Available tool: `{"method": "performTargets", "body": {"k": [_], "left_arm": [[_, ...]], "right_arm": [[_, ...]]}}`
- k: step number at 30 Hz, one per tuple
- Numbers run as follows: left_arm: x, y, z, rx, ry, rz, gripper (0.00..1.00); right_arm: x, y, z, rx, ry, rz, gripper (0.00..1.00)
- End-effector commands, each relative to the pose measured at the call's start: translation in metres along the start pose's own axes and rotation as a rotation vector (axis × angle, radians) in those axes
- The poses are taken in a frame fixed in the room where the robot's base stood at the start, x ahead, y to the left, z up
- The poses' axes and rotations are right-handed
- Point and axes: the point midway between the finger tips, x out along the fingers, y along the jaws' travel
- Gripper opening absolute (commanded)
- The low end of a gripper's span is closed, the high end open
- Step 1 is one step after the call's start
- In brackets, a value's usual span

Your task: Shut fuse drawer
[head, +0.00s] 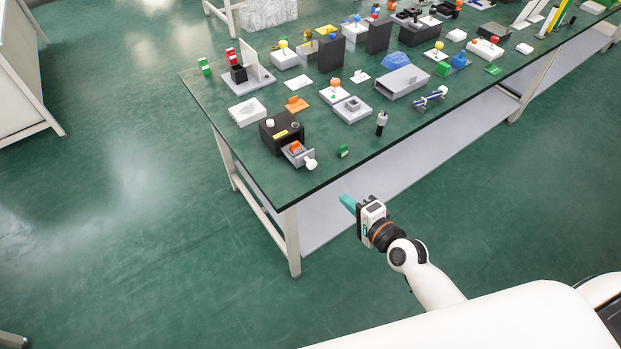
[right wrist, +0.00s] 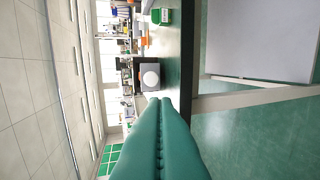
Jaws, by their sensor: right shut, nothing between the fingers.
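The fuse drawer (head: 297,153) sticks out of the front of a black box (head: 282,132) near the table's left front corner. It is grey, with something orange inside and a round white knob (head: 310,164) on its front. In the right wrist view the knob (right wrist: 151,78) faces the camera, just beyond the fingertips. My right gripper (head: 348,203) has teal fingers and is shut and empty. It is in front of the table edge, apart from the drawer. The fingers also show in the right wrist view (right wrist: 159,110). My left gripper is not in view.
The green tabletop (head: 228,142) carries several other things. A small green block (head: 343,151) lies right of the drawer, and a dark upright peg (head: 381,124) stands farther right. A white table leg (head: 292,240) is below the corner. The floor in front is clear.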

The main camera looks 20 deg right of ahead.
Motion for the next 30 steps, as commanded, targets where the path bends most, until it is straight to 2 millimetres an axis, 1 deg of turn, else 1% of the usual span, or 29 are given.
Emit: {"method": "performTargets", "body": {"k": [2, 5, 9, 13, 15, 18, 21, 25, 30], "left_arm": [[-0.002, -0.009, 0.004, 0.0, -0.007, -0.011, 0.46], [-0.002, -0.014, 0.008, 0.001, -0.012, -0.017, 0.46], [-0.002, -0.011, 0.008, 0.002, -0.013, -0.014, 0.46], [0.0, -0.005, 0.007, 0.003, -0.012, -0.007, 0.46], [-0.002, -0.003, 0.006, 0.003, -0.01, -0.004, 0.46], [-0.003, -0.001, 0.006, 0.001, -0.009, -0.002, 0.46], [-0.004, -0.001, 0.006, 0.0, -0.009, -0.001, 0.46], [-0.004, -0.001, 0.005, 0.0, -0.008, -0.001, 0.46], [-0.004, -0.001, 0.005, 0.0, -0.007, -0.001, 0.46]], "right_arm": [[0.013, 0.002, 0.0, -0.001, 0.0, 0.001, 0.0], [0.034, 0.001, 0.0, -0.001, 0.0, 0.002, 0.0], [0.065, 0.001, 0.0, -0.004, -0.001, 0.001, 0.0], [0.091, -0.001, 0.0, -0.005, 0.0, -0.001, 0.0], [0.102, 0.005, 0.0, -0.005, 0.0, 0.0, 0.0], [0.115, 0.008, 0.0, -0.005, 0.0, -0.001, 0.0], [0.123, 0.01, -0.001, -0.005, 0.0, -0.002, 0.0], [0.128, 0.011, -0.001, -0.004, 0.001, -0.002, 0.0], [0.128, 0.011, -0.001, -0.004, 0.001, -0.003, 0.0]]}}
